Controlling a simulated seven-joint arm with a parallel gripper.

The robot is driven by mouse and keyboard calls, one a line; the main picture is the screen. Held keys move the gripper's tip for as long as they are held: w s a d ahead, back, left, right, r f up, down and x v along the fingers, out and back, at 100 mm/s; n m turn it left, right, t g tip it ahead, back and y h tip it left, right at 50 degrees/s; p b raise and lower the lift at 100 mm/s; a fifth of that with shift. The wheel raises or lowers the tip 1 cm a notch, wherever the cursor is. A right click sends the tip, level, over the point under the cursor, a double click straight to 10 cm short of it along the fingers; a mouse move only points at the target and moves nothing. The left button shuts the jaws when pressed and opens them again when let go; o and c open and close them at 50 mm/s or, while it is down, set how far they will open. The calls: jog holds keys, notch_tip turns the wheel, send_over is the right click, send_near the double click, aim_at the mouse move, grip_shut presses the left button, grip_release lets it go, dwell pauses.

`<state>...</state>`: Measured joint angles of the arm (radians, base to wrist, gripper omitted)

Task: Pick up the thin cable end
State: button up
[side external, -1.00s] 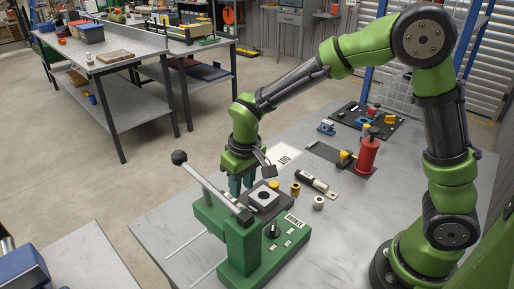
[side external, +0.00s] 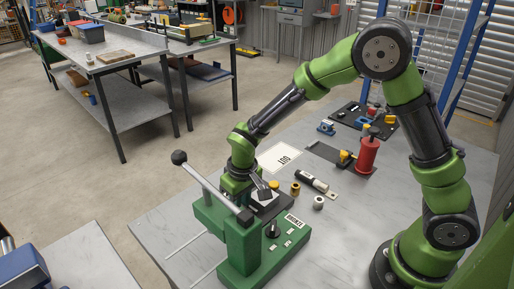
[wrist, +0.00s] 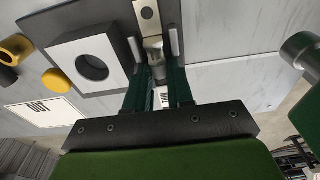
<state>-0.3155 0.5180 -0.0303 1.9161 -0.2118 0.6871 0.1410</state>
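My gripper (wrist: 157,72) points down at the green lever press (side external: 243,248); the press partly hides it in the side view (side external: 233,185). In the wrist view its two dark green fingers stand apart. A metal lug with a hole (wrist: 148,14) and a round barrel (wrist: 153,50) lies just beyond and between the fingertips. A thin dark piece seems to run back from the barrel between the fingers; I cannot tell whether either finger touches it. Two thin pale lines (side external: 186,244) run left from the press; I cannot tell whether they are cables.
A dark plate with a pale holed block (wrist: 113,64) lies beside the fingers. A yellow disc (wrist: 56,80), a brass ring (side external: 295,188), a white ring (side external: 319,202) and a black cable piece (side external: 312,181) are nearby. The lever (side external: 210,187) rises close by. The OUT sheet (side external: 277,158) is clear.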

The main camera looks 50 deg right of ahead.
grip_shut()
jog(key=shift+r, duration=0.1)
